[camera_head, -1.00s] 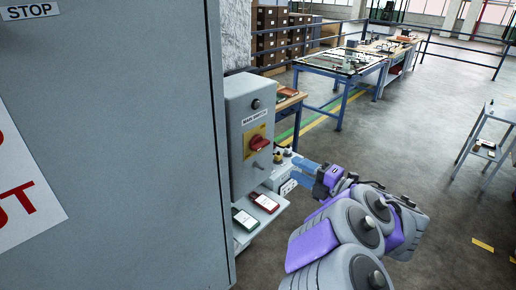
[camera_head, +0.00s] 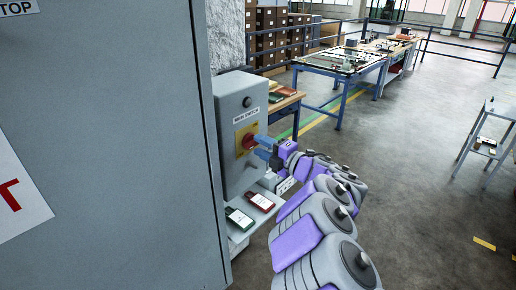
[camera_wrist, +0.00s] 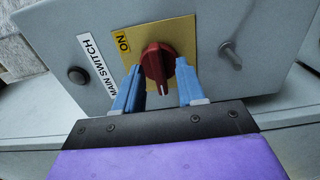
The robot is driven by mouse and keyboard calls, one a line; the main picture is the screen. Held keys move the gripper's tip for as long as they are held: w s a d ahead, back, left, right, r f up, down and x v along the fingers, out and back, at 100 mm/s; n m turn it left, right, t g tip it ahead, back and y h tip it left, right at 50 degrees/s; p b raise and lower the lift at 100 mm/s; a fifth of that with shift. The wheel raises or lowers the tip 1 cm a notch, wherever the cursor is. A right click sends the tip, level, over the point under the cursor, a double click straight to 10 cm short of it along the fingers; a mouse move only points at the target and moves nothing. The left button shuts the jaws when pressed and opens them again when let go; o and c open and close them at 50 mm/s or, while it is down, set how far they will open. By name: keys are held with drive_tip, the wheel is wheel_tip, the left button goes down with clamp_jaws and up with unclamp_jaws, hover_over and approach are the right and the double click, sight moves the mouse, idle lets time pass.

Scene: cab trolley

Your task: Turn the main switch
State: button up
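The main switch is a red rotary knob (camera_wrist: 158,62) on a yellow plate (camera_wrist: 181,34) marked ON. It sits on the front of a grey box (camera_head: 231,98) labelled MAIN SWITCH. In the wrist view the knob's grip bar points toward my gripper (camera_wrist: 160,88). My gripper's two blue fingers are open, one on each side of the knob, with a visible gap at least on the right. In the head view my gripper (camera_head: 264,147) is at the knob and partly covers it. Whether a finger touches the knob I cannot tell.
A metal peg (camera_wrist: 230,55) sticks out of the box beside the yellow plate. A shelf below the box holds a green-edged card (camera_head: 239,218) and a red-edged card (camera_head: 260,201). A large grey cabinet (camera_head: 120,120) stands close on the left. Open floor (camera_head: 420,170) lies to the right.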

drive_tip(key=shift+w+d+r, duration=0.1)
drive_tip(key=shift+d, duration=0.5)
drive_tip(key=a, duration=0.2)
drive_tip(key=shift+a, duration=0.35)
drive_tip(key=shift+c, duration=1)
drive_tip(key=shift+a, duration=0.2)
drive_tip(key=shift+c, duration=1.5)
drive_tip(key=shift+d+f, duration=0.2)
drive_tip(key=shift+d, duration=0.35)
clamp_jaws()
